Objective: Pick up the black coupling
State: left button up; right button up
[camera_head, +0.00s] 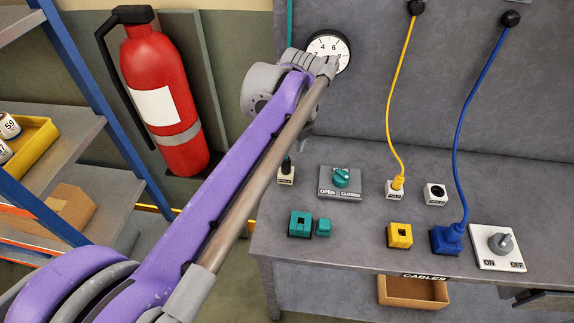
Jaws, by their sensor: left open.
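I cannot tell for certain which thing is the black coupling. A small upright black piece (286,163) stands on a white labelled block at the left of the grey bench, just right of my left forearm. Round black pieces also sit on the back panel at the tops of the yellow cable (415,7) and the blue cable (510,18). My left gripper (332,66) is raised at the back panel, overlapping the round gauge (330,48) in the picture. It is open, well above the bench top, and no object shows in it. My right gripper is out of view.
The grey bench (350,240) carries a green valve knob (341,177), teal blocks (300,223), a yellow block (399,235), a white socket (436,194), a blue plug (448,238) and a switch (499,245). A fire extinguisher (155,65) and shelving (95,110) stand left.

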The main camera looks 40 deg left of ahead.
aim_at(287, 159)
pick_arm(q)
jog(key=shift+w+a+f, duration=0.1)
jog(key=shift+a+f, duration=0.1)
jog(key=shift+f, duration=0.8)
jog(key=shift+w+a+f, duration=0.1)
jog(key=shift+a+f, duration=0.1)
jog(key=shift+f, duration=0.85)
jog(key=shift+a+f, duration=0.2)
jog(key=shift+f, duration=0.8)
grip_shut()
